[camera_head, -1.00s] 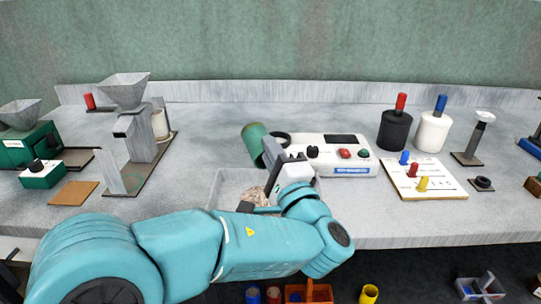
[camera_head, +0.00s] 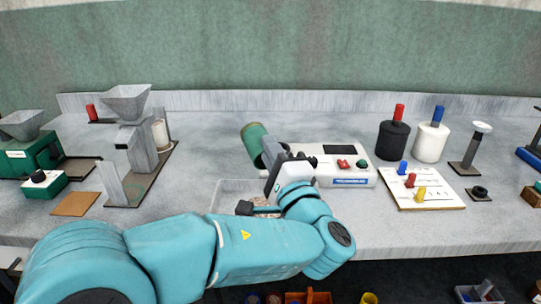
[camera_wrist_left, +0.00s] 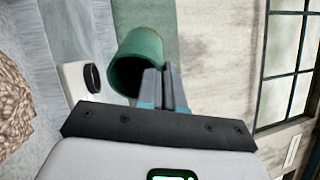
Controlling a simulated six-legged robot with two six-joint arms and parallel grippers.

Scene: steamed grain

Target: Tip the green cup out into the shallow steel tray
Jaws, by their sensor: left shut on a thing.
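The green cup (camera_head: 252,143) is held tilted in the air above the back of the shallow steel tray (camera_head: 218,203). My left gripper (camera_head: 270,154) is shut on its side. In the left wrist view the cup (camera_wrist_left: 141,52) shows a dark green open end beside the fingers (camera_wrist_left: 165,84), and I see no contents in the part that shows. Pale brown grain (camera_head: 265,203) lies in the tray, and it also shows at the left edge of the wrist view (camera_wrist_left: 14,105). My left arm hides the tray's front and right parts. My right gripper is not in view.
A white control box (camera_head: 346,172) stands close to the right of the cup. A grey hopper mill (camera_head: 127,104) stands at the left. Black (camera_head: 391,141) and white (camera_head: 430,143) canisters and a peg board (camera_head: 425,187) are at the right. The bench left of the tray is clear.

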